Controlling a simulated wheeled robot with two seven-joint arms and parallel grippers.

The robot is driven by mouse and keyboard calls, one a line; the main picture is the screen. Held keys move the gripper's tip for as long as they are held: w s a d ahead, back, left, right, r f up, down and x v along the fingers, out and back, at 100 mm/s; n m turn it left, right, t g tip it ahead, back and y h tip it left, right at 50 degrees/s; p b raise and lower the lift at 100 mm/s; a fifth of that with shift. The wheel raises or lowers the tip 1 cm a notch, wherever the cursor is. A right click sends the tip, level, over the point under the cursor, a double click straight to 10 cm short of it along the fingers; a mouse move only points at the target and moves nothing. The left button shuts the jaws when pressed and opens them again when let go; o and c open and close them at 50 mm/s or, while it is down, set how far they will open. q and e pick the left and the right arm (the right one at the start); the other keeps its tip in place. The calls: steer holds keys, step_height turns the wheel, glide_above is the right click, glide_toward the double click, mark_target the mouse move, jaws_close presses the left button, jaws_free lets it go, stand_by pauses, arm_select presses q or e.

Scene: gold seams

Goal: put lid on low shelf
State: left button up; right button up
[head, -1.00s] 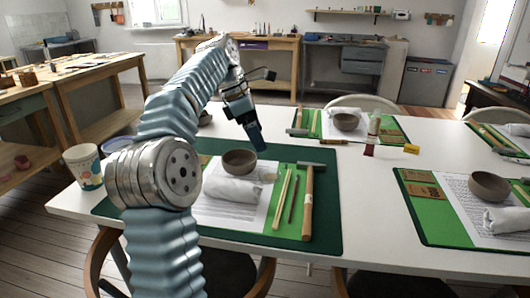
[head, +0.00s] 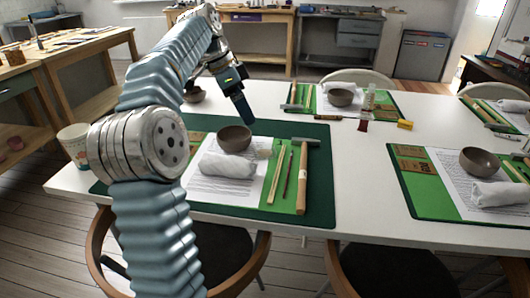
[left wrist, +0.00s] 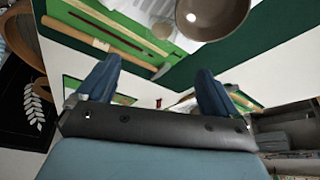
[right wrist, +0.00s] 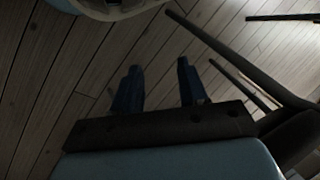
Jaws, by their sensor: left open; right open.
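I cannot pick out a lid for certain in any view now. The left workbench has a low wooden shelf (head: 35,150) near the floor. My left gripper (head: 240,108) is open and empty, pointing down just above and behind a brown bowl (head: 235,139) on the near green mat. In the left wrist view its spread fingers (left wrist: 155,88) show, with the bowl (left wrist: 213,15) at the top edge. My right gripper (right wrist: 160,88) is open and empty over the plank floor. My left arm hides part of the table's left end.
A patterned cup (head: 74,146) stands at the white table's left end. A rolled cloth (head: 228,165), sticks and a hammer (head: 304,175) lie on the near mat. Chairs (head: 390,270) crowd the front edge. The table between the mats (head: 365,165) is clear.

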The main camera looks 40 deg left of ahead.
arm_select(q)
glide_toward(269, 153)
steer(key=shift+f+m, duration=0.3)
steer(key=shift+f, duration=0.3)
steer(key=x, duration=0.5)
steer(key=shift+w+d+f, duration=0.15)
steer(key=shift+w+f, duration=0.1)
steer(key=shift+w, duration=0.1)
steer(key=shift+r, duration=0.1)
steer(key=c, duration=1.2)
